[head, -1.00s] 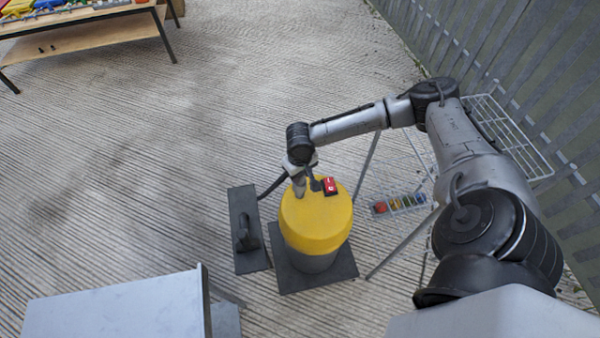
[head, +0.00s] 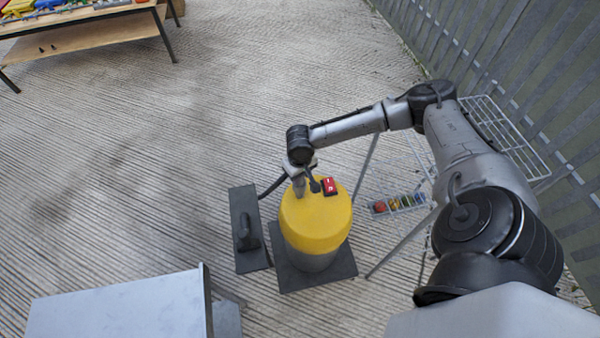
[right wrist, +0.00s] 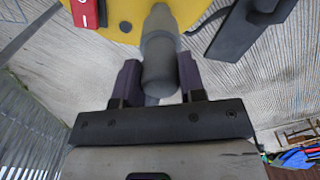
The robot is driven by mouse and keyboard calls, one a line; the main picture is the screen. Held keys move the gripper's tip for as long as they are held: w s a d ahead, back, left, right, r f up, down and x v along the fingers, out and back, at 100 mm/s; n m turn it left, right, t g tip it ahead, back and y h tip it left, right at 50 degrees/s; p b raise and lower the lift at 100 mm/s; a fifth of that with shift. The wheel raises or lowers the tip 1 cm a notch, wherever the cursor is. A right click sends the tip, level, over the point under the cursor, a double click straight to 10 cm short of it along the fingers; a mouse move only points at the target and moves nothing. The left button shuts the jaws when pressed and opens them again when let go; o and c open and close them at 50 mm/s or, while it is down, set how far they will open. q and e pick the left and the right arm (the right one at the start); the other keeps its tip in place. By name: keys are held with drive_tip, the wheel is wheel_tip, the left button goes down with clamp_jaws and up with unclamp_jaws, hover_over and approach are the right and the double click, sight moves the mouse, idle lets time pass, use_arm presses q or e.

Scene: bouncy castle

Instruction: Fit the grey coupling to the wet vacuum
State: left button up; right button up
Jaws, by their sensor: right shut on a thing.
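The wet vacuum (head: 316,222) has a yellow top on a grey drum, with a red switch block on top. It stands upright on a dark base plate. My right gripper (head: 300,176) is at the left rear of the yellow top. In the right wrist view my right gripper (right wrist: 158,82) has its two dark fingers on either side of the grey coupling (right wrist: 160,62), a cylinder, and is shut on it. The coupling's far end meets or overlaps the vacuum's yellow body (right wrist: 118,18); whether it is seated I cannot tell. My left gripper is out of view.
A dark plate with a handle-like part (head: 247,228) lies left of the vacuum, and a dark hose (head: 272,187) runs behind. A wire rack (head: 400,205) with coloured items stands right, near the slatted fence (head: 500,60). A wooden bench (head: 90,48) is far left. The ground between is clear.

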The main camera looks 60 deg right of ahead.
idle(0.4)
drive_tip(key=shift+f+p, duration=0.3)
drive_tip(key=shift+p, duration=0.2)
idle(0.9)
drive_tip(key=shift+p, duration=0.65)
drive_tip(key=shift+f, duration=0.1)
idle(0.7)
drive_tip(key=shift+f, duration=0.3)
drive_tip(key=shift+f, duration=0.1)
idle(0.4)
drive_tip(key=shift+p, duration=0.65)
idle(0.3)
